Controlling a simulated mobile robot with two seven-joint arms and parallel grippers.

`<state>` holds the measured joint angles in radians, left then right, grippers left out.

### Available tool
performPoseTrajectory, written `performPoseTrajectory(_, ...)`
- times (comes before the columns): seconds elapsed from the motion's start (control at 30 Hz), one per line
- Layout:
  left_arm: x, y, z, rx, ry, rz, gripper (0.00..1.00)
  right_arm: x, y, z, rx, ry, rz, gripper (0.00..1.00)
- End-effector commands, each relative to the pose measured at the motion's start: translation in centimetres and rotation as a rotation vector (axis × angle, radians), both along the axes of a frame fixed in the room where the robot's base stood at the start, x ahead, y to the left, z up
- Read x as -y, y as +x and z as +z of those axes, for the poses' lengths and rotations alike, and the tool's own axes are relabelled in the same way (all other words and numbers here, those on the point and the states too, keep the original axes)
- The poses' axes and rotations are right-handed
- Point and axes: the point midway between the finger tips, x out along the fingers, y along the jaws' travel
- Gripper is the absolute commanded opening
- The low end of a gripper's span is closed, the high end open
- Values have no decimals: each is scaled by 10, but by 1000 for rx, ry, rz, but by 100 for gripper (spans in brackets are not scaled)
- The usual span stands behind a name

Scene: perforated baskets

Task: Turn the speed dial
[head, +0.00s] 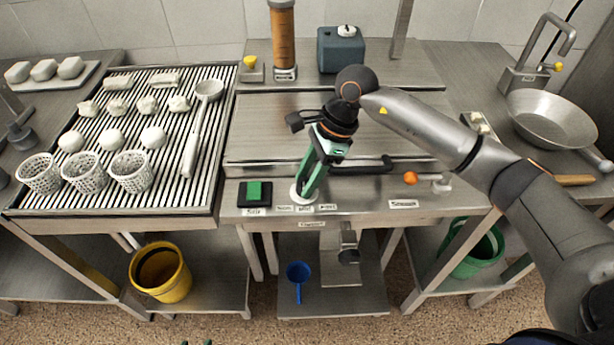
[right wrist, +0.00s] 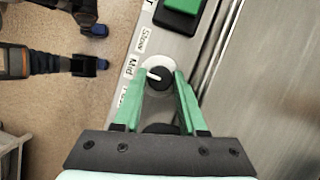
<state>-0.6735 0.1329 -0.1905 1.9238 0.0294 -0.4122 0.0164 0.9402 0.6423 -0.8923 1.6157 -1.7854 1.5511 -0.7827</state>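The speed dial (right wrist: 158,77) is a black knob with a white pointer mark on a pale round plate. In the right wrist view its mark points left and slightly up, toward the "Mid" label (right wrist: 131,66); the "Slow" label (right wrist: 142,40) is above. My right gripper (right wrist: 160,75) has its green fingers on either side of the knob, with a narrow gap seeming to show. In the head view the right gripper (head: 304,192) reaches down to the counter front and mostly hides the knob.
A green button (head: 254,192) on a black base sits left of the dial. A black handle (head: 362,169) and an orange ball (head: 410,178) are to the right. A slatted rack (head: 222,130) with baskets and a ladle stands left. A yellow bucket (head: 160,271) is below.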

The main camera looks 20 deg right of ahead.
Motion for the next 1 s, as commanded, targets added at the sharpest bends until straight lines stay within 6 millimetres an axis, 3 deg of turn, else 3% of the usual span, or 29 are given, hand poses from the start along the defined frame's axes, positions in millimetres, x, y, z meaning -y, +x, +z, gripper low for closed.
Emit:
performPoseTrajectory(0.03,0,0,1,1,-1,-1,50,0,0,0,0,0,0,30)
performPoseTrajectory(0.3,1,1,1,3,-3,-2,50,0,0,1,0,0,0,0)
performPoseTrajectory(0.67,2,1,1,4,-4,-3,50,0,0,0,1,0,-17,0)
performPoseTrajectory(1.0,6,1,-5,2,-9,-9,50,1,-1,-1,3,0,-193,0)
